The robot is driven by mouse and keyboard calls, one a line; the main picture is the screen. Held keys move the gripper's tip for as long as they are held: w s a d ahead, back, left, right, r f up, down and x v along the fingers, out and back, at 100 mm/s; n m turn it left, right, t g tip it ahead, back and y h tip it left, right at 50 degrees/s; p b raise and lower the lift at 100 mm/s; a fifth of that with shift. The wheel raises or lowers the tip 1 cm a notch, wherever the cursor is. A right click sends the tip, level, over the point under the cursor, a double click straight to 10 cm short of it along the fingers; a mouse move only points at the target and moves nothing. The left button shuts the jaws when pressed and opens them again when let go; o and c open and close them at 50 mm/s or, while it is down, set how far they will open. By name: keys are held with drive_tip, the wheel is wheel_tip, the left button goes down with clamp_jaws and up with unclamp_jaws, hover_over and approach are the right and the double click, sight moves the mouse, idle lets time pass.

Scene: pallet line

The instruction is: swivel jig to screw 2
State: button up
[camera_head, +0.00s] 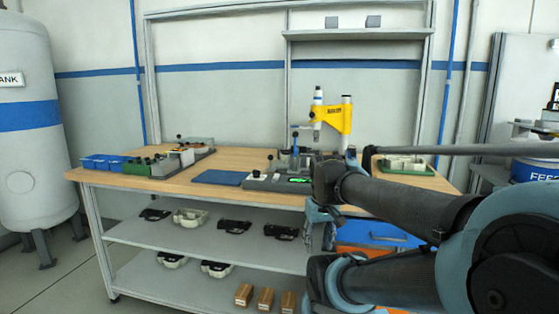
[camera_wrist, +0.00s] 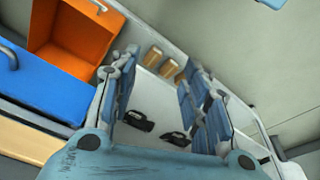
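The jig (camera_head: 296,158) is on the workbench under a yellow press (camera_head: 335,118), with a blue-handled lever beside it. Its screws are too small to tell apart. A control box (camera_head: 277,182) with a green display is in front of it. My gripper (camera_wrist: 160,75) is open and empty in the wrist view, its blue-padded fingers spread apart above the lower shelf. It is clear of the jig. In the head view my arm reaches in from the right and hides the bench's front right corner; the fingers are hard to make out there.
Black and white parts and small brown boxes (camera_head: 265,298) sit on the shelves below. An orange drawer (camera_wrist: 75,38) and a blue one (camera_wrist: 40,87) are close to my gripper.

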drive_tip(key=w+a+r+n, duration=0.3)
drive_tip(key=w+r+n, duration=0.2)
drive_tip(key=w+r, duration=0.95)
drive_tip(key=w+a+r+n, duration=0.4)
drive_tip(key=w+r+n, duration=0.2)
drive_tip(key=w+r, duration=0.85)
drive_tip(key=w+a+r+n, duration=0.1)
drive_tip(key=w+a+n, duration=0.15)
drive_tip(key=w, duration=0.45)
drive_tip(key=w+a+r+n, duration=0.2)
drive_tip(key=w+a, duration=0.1)
drive_tip(key=w, duration=0.4)
drive_tip(key=w+f, duration=0.1)
drive_tip(key=f, duration=0.4)
drive_tip(key=w+f, duration=0.1)
drive_tip(key=f, duration=0.5)
drive_tip(key=w+f, duration=0.1)
drive_tip(key=f, duration=0.4)
drive_tip(key=shift+d+f, duration=0.4)
clamp_jaws()
